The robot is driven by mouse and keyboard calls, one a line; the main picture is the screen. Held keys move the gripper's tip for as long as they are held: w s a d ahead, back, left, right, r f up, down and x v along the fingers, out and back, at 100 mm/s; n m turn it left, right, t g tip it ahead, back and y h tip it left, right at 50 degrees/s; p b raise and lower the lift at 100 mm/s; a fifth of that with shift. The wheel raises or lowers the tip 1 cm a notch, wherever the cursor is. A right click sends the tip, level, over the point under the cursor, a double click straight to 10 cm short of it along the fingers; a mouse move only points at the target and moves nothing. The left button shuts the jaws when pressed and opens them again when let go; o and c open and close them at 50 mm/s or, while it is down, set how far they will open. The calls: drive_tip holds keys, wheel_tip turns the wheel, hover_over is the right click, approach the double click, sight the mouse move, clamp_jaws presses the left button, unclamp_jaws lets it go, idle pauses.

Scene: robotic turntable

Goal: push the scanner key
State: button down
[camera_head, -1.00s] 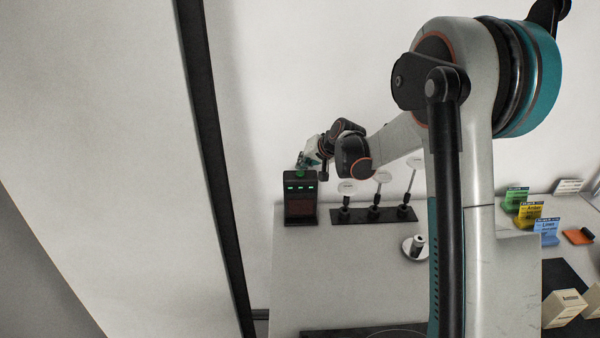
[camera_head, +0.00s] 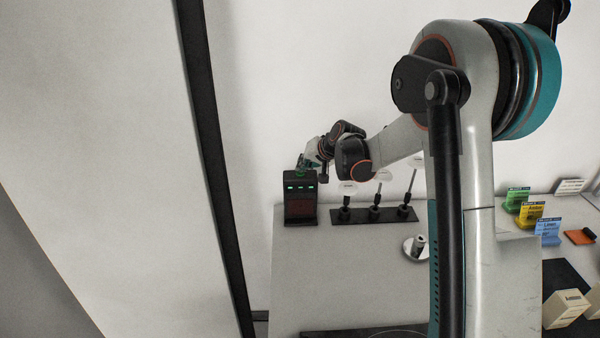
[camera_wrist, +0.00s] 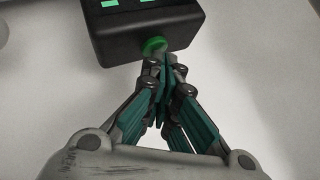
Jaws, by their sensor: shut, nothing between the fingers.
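The scanner (camera_head: 300,204) is a black upright box with small green lights, standing at the back left of the table. In the wrist view its dark body (camera_wrist: 150,28) fills the top. The scanner key (camera_wrist: 154,46) is a round green button on the box's edge. My gripper (camera_wrist: 163,62) is shut and empty, with its fingertips at the key's right side, touching or nearly touching it; I cannot tell which. In the head view my gripper (camera_head: 303,163) is just above the scanner's top, and the key is mostly hidden there.
A dark rack (camera_head: 374,215) with several upright posts stands right of the scanner. A white round piece (camera_head: 415,247) lies in front of it. Coloured cards (camera_head: 531,212) and a box marked with text (camera_head: 566,307) are at the right. The table (camera_head: 340,285) front left is clear.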

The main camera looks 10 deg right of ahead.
drive_tip(key=shift+r, duration=0.5)
idle(0.3)
drive_tip(key=shift+r+p, duration=1.75)
drive_tip(key=shift+r, duration=1.25)
